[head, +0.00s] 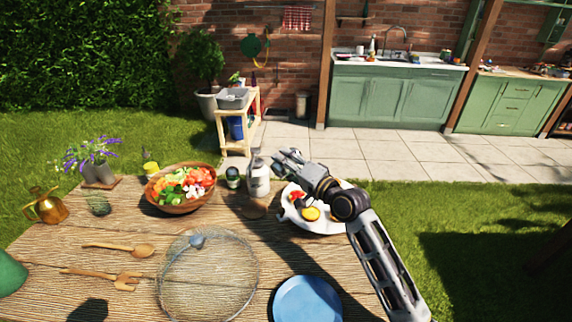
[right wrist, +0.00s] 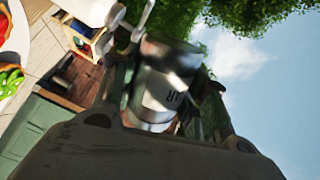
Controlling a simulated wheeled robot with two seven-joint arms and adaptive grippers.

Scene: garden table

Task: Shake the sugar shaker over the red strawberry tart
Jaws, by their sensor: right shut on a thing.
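The sugar shaker (right wrist: 158,92), silver with a pale lettered label, sits between the fingers of my right gripper in the right wrist view. My right gripper (head: 290,161) is shut on it and holds it above the far part of the table, tilted well over towards its side. The red strawberry tart (head: 296,195) lies on the white platter (head: 328,227), below and close to the gripper in the head view. My forearm covers part of the platter. My left gripper is not in view.
A white-and-silver canister (head: 258,178) stands upright left of the platter, beside a small dark jar (head: 233,178). A yellow tart (head: 311,214) shares the platter. A vegetable bowl (head: 180,207), wire mesh dome (head: 207,275) and blue plate (head: 307,300) occupy the table.

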